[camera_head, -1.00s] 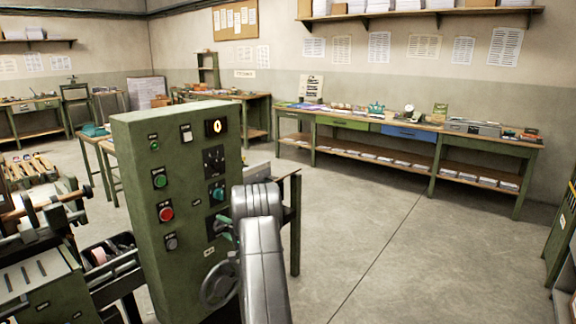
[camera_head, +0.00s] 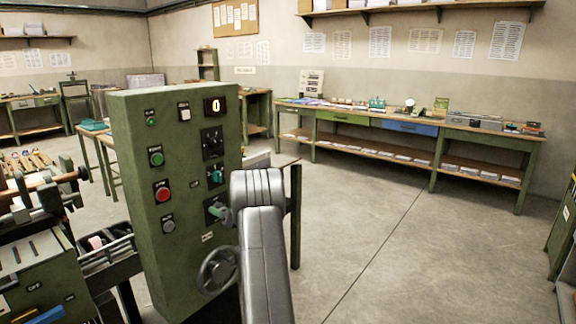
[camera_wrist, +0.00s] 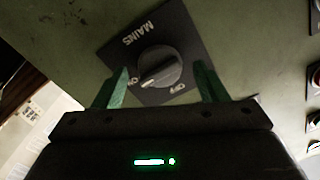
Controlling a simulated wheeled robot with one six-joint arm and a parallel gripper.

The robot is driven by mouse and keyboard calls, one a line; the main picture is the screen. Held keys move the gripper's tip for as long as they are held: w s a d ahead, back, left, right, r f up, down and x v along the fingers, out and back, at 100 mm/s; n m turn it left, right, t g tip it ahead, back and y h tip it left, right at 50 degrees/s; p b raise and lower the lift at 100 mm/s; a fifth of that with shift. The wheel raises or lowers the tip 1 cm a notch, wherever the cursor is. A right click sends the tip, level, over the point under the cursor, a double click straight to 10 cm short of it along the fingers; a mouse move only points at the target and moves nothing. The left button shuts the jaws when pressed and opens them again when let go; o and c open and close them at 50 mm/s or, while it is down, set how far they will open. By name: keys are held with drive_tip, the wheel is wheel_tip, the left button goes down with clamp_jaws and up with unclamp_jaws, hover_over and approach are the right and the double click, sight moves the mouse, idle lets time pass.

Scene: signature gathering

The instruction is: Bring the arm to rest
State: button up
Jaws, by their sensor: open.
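The green control cabinet (camera_head: 176,262) stands left of centre in the head view. My gripper (camera_wrist: 162,86) is open, with green fingers on either side of the MAINS rotary knob (camera_wrist: 160,68) in the wrist view. The knob is grey and round, on a dark plate marked ON and OFF. Its pale mark points toward the ON side. I cannot tell whether the fingers touch it. In the head view a green fingertip shows at the cabinet's lower right face, and my grey arm hides most of the gripper.
A handwheel (camera_head: 217,270) sits low on the cabinet, close to my arm. Machinery (camera_head: 30,255) stands at the left. A long workbench (camera_head: 385,127) runs along the back wall. The floor (camera_head: 400,250) at the right is clear.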

drive_tip(key=shift+n+b, duration=2.55)
drive_tip(key=shift+n, duration=0.15)
